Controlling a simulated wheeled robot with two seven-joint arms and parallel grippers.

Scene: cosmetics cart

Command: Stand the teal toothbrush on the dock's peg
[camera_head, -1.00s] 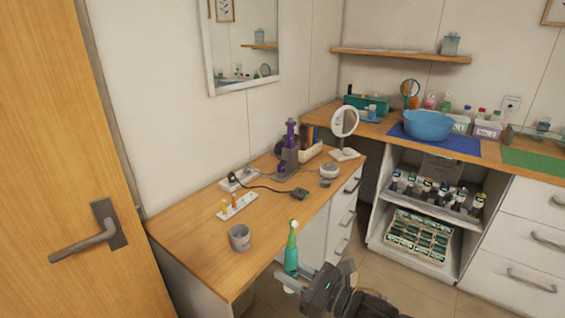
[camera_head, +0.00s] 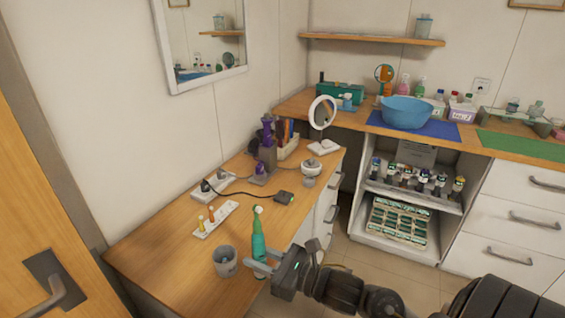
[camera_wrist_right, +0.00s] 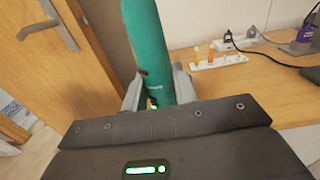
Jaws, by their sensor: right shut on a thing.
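The teal toothbrush (camera_head: 259,238) stands roughly upright, head up, in my right gripper (camera_head: 262,268), by the desk's front edge and just right of a grey cup. In the right wrist view the toothbrush (camera_wrist_right: 147,45) rises between the two fingers of the right gripper (camera_wrist_right: 157,92), which are shut on its handle. A small dark block (camera_head: 283,197) on a black cable lies farther back on the desk and looks like the dock. Its peg is too small to make out. The toothbrush is apart from it. My left gripper is out of view.
The grey cup (camera_head: 225,262) stands near the desk's front. A white tray (camera_head: 228,210) with small coloured brush heads, a power strip (camera_head: 213,187), a purple device (camera_head: 267,135) and a round mirror (camera_head: 322,112) are farther back. Bare wood (camera_head: 165,250) lies left of the cup.

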